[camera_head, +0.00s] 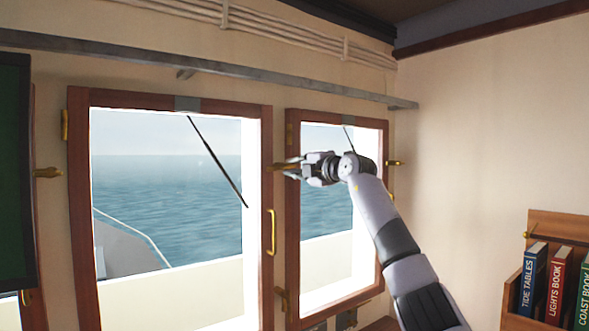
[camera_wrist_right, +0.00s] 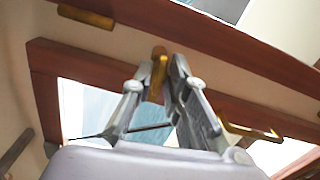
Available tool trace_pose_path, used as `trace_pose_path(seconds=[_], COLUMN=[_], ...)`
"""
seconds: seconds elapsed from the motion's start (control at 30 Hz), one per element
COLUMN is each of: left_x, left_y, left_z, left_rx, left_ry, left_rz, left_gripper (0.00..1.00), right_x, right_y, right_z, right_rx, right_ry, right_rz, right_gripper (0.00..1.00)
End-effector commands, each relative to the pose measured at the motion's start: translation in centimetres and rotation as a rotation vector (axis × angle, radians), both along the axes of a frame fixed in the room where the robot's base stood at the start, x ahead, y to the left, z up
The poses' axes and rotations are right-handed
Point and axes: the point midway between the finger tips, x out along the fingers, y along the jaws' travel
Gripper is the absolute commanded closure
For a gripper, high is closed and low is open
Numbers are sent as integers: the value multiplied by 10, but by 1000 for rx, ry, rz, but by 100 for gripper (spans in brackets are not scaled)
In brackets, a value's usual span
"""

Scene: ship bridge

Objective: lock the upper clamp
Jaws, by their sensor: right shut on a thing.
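A brass clamp (camera_head: 280,166) sits on the post between the two windows, at the upper part of the left window's right side. My right gripper (camera_head: 292,168) reaches it from the right and is shut on it. In the right wrist view the gripper (camera_wrist_right: 165,72) has the brass end of the clamp (camera_wrist_right: 158,58) between its fingertips; the fingers hide part of it. The left window (camera_head: 262,150) appears closed in its brown frame. A lower brass clamp (camera_head: 281,298) is below on the same post. My left gripper is not in view.
A brass pull handle (camera_head: 271,232) is on the left window's frame. The right window (camera_head: 291,220) is behind my right arm. Another brass clamp (camera_head: 48,173) is at the far left. A bookshelf (camera_head: 557,222) with several books stands at the lower right. A metal rail (camera_head: 240,77) runs above the windows.

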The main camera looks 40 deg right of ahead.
Motion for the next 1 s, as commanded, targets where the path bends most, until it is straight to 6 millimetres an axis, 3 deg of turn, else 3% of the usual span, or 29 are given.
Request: trace_pose_path(seconds=[0.3,0.8,0.83,1.0], left_x=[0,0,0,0], left_y=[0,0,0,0], left_z=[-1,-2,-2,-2], left_rx=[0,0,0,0], left_ry=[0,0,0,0], left_rz=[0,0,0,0], left_gripper=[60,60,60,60], right_x=[0,0,0,0], right_y=[-1,-1,-1,-1], right_z=[0,-1,-1,-1], right_rx=[105,122,122,122], right_ry=[-12,-13,-13,-13], right_rz=[-2,-2,-2,-1], right_gripper=[100,100,85,73])
